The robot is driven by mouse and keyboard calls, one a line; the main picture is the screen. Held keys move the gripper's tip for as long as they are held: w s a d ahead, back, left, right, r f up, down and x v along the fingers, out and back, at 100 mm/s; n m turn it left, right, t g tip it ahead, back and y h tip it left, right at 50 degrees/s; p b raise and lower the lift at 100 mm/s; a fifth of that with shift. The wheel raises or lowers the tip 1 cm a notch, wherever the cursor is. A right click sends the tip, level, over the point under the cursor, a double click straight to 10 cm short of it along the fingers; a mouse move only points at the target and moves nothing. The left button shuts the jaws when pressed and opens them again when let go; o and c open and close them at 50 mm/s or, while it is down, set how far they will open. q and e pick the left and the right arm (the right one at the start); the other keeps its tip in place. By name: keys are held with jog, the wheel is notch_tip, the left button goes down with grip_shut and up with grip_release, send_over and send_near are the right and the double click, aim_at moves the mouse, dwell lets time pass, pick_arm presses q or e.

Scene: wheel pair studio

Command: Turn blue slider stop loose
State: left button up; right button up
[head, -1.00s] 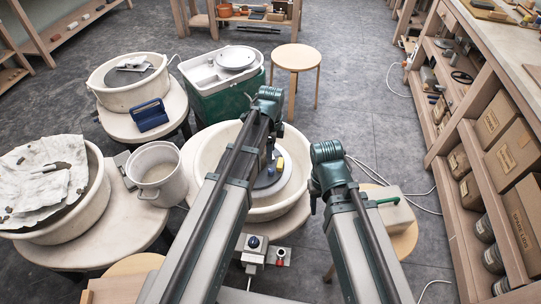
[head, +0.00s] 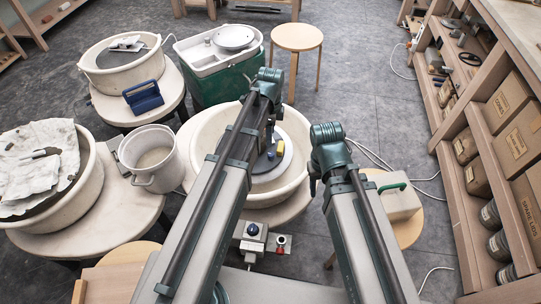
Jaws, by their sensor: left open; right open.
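A dark grey disc (head: 262,167) lies on the wheel head inside the cream splash basin (head: 203,148) at the centre. On it is a small blue piece (head: 271,156), likely the slider stop, beside a yellow piece (head: 280,148). My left gripper (head: 268,138) is open over the basin, just above and left of these pieces in the picture; its arm hides part of the basin and disc. My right gripper (head: 314,188) is open and empty by the basin's right rim. Whether a finger touches the blue piece cannot be told.
A white bucket (head: 151,172) stands left. A grey box with a green handle (head: 398,203) rests on a stool at right.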

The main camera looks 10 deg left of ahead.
aim_at(270, 154)
pick_arm(q)
notch_tip(270, 154, down, 10)
jog(key=b, duration=0.9)
grip_shut()
